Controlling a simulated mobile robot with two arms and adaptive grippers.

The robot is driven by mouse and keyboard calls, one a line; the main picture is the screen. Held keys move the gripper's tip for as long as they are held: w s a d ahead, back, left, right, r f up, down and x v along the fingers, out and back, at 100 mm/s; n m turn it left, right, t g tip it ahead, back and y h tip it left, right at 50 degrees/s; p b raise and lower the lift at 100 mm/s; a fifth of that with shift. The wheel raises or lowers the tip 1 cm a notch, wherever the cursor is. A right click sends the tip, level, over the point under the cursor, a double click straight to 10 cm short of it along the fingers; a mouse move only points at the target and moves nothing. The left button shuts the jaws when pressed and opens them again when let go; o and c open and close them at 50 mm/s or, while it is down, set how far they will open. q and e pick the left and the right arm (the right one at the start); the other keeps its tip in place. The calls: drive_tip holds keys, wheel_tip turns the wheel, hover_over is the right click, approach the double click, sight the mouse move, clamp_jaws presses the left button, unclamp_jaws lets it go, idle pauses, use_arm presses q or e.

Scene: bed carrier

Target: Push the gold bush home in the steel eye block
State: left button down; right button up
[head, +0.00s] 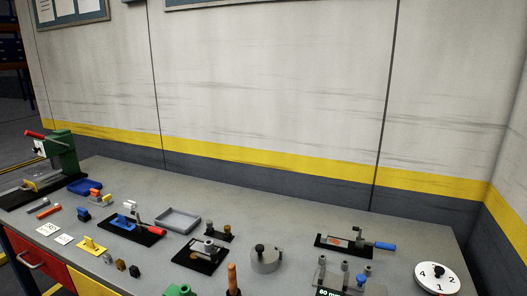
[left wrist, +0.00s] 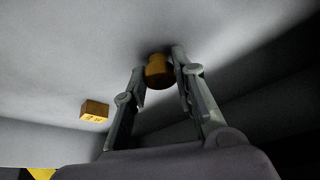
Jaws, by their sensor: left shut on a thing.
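In the left wrist view, my left gripper (left wrist: 162,78) has its two fingers closed on the gold bush (left wrist: 159,70), a short round piece at the fingertips. Neither gripper shows in the head view. I cannot pick out the steel eye block with certainty. A grey metal piece (head: 208,246) stands on a black base plate (head: 187,258) in the middle of the bench. No steel block shows close to the bush in the left wrist view.
A gold block with markings (left wrist: 94,111) lies left of the bush in the left wrist view. The head view shows a grey tray (head: 178,220), a round grey fixture (head: 265,262), a blue-handled clamp plate (head: 345,244) and a numbered white dial (head: 437,278). The bench's back strip is clear.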

use_arm(q)
drive_tip(key=shift+r+p, duration=2.15)
drive_tip(key=shift+r, duration=0.45)
